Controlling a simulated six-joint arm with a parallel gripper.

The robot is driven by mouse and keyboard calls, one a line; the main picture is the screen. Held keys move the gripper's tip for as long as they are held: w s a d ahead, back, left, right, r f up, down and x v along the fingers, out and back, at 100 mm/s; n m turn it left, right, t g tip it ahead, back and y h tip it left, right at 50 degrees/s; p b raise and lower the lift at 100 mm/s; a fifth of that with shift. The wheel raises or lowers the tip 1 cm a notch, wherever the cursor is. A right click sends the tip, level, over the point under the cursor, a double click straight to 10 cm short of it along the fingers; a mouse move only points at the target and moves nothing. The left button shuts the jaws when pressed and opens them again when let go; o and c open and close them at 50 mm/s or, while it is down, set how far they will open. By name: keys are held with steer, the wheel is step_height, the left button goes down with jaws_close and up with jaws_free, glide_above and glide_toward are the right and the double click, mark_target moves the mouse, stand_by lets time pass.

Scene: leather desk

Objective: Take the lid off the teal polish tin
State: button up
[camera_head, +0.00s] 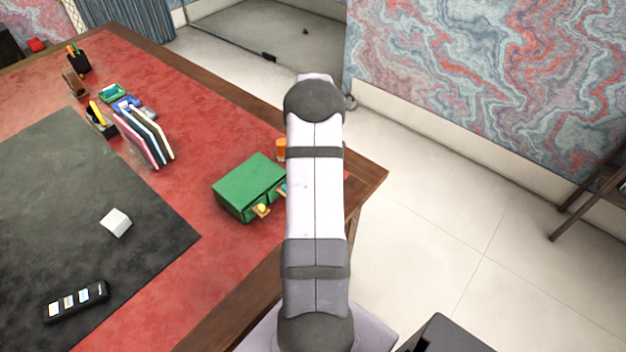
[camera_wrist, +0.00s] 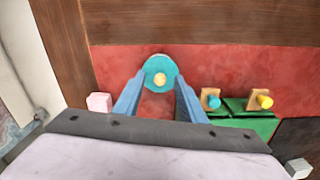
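The teal polish tin (camera_wrist: 151,68) shows in the wrist view as a round teal disc with a pale yellow knob at its centre, on the red leather. Its side is hidden from above, so I cannot tell where lid and body meet. My gripper (camera_wrist: 160,86) is open, its two blue fingers spread with the tips near the tin's near left and right edges. I cannot tell whether they touch it. In the head view my arm hides the tin and the gripper.
A green box (camera_head: 247,183) with tan-fronted, knobbed drawers stands close by; it also shows in the wrist view (camera_wrist: 258,126). A pink block (camera_wrist: 99,102) lies left of the fingers. An orange cylinder (camera_head: 281,150) stands behind the box. The desk's wooden edge (camera_wrist: 190,22) is near.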

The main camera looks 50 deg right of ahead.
steer(key=shift+f, duration=0.35)
jaws_close()
steer(key=shift+r, duration=0.1)
